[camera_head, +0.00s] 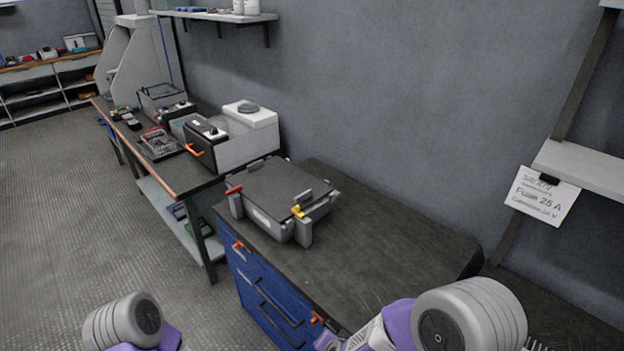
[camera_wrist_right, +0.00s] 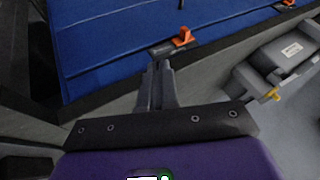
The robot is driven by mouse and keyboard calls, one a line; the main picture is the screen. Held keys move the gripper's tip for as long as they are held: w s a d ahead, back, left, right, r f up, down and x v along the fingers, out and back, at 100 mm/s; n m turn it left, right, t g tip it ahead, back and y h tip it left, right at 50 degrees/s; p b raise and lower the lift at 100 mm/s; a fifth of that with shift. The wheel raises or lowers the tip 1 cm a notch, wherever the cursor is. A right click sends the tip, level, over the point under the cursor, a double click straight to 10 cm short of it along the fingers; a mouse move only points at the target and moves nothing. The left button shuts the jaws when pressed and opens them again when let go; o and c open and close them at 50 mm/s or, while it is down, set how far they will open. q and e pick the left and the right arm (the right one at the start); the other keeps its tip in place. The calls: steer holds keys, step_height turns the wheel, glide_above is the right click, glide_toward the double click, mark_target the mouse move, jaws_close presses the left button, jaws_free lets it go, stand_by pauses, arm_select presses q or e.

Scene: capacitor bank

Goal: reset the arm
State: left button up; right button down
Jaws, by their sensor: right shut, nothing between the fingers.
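My right gripper (camera_wrist_right: 158,70) shows in the right wrist view with its two dark fingers together and nothing between them. The fingertips are close to the edge of the blue cabinet (camera_wrist_right: 100,45), near an orange latch (camera_wrist_right: 182,37); I cannot tell whether they touch. In the head view my right arm (camera_head: 470,315) comes in at the bottom right, and its gripper is out of the picture. My left arm (camera_head: 125,322) shows only as a grey and purple link at the bottom left; its gripper is not seen.
A dark grey case (camera_head: 285,195) with red and yellow latches sits on the dark worktop (camera_head: 380,250) above blue drawers (camera_head: 265,300). A bench with devices (camera_head: 235,140) stands further left. A paper sign (camera_head: 543,196) hangs from the right shelf. The floor at left is clear.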

steer(key=s+d+f+n+g+y+p, duration=0.1)
steer(key=s+f+n+g, duration=0.4)
steer(key=s+f, duration=0.9)
step_height(320, 180, down, 2)
steer(key=d+g+y, duration=0.1)
steer(key=y, duration=0.1)
steer(key=shift+s+f+n+g+y, duration=0.2)
steer(key=shift+s+n+g+y, duration=0.1)
steer(key=shift+s+g+y, duration=0.1)
steer(key=shift+d, duration=0.1)
